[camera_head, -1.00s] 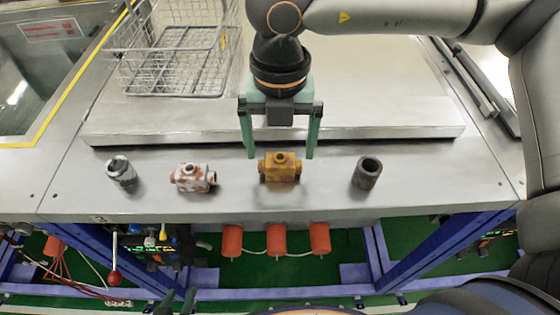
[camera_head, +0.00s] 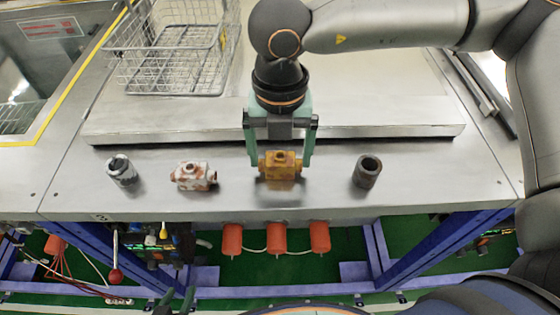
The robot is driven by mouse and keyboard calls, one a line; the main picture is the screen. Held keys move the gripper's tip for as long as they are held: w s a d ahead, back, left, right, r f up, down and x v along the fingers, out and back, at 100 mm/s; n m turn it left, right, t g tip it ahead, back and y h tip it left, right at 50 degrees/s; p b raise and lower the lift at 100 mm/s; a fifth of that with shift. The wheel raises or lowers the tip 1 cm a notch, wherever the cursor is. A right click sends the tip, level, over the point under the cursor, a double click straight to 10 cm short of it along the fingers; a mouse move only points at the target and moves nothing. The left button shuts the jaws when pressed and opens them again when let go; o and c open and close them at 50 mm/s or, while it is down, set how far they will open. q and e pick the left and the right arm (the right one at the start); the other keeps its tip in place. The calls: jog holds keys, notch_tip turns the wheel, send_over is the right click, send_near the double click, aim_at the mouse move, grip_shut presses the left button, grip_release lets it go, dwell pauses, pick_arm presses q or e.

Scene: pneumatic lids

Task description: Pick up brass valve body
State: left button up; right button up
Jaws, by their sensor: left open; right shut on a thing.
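The brass valve body (camera_head: 278,170), a yellow-brown block with side ports and a top port, stands upright on the grey steel bench. My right gripper (camera_head: 280,164) comes down from above with its green fingers at the two side ends of the valve body and is shut on it. The valve body still appears to be at bench level. My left gripper (camera_head: 176,301) shows only as dark green fingertips at the bottom edge, below the bench front and far from the valve body; it is open and most of it is out of frame.
A white and rust-brown valve body (camera_head: 194,176) and a grey cylinder (camera_head: 122,170) stand to the left. A dark hollow cylinder (camera_head: 367,172) stands to the right. A raised steel plate (camera_head: 180,118) lies behind, with a wire basket (camera_head: 175,60) at the back left.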

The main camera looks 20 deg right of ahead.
jog(key=c, duration=0.5)
jog(key=shift+c, duration=0.2)
jog(key=shift+r, duration=0.15)
